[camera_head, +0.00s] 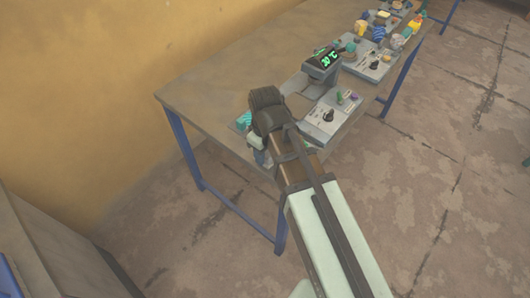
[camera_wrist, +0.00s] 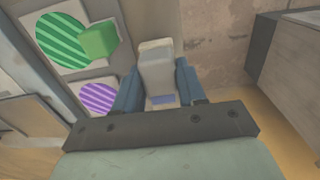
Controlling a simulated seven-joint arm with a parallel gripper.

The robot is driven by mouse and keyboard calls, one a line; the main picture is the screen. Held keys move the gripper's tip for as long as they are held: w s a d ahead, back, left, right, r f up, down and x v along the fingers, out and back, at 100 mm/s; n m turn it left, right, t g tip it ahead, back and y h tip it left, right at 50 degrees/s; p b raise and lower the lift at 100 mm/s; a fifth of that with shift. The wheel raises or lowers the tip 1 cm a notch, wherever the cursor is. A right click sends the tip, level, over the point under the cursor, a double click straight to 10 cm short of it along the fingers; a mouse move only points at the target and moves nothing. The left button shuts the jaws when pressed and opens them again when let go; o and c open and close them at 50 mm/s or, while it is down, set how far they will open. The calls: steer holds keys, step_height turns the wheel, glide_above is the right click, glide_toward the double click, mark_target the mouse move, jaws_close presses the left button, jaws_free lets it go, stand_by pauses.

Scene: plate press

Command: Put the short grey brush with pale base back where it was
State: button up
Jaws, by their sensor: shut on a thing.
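My gripper (camera_wrist: 158,92) shows in the wrist view with its two blue fingers shut on the short grey brush (camera_wrist: 157,70). The brush's pale base is at its far end, toward the top of the picture. In the head view my gripper is largely hidden behind my own arm, at the near edge of the table (camera_head: 215,85). I cannot clearly make out the brush there. In the wrist view, left of the brush, are a green striped disc (camera_wrist: 62,40) and a smaller purple striped disc (camera_wrist: 97,97), both on pale panels.
A green block (camera_wrist: 98,41) overlaps the green disc's edge. In the head view a display unit (camera_head: 322,63) with green digits stands on the table, with a grey board (camera_head: 322,118) of small items nearby. More boards lie farther back. The table's left part is bare.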

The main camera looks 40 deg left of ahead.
steer(key=shift+f, duration=0.35)
steer(key=o, duration=1.1)
steer(key=shift+f, duration=0.1)
step_height(320, 180, up, 12)
stand_by(0.5)
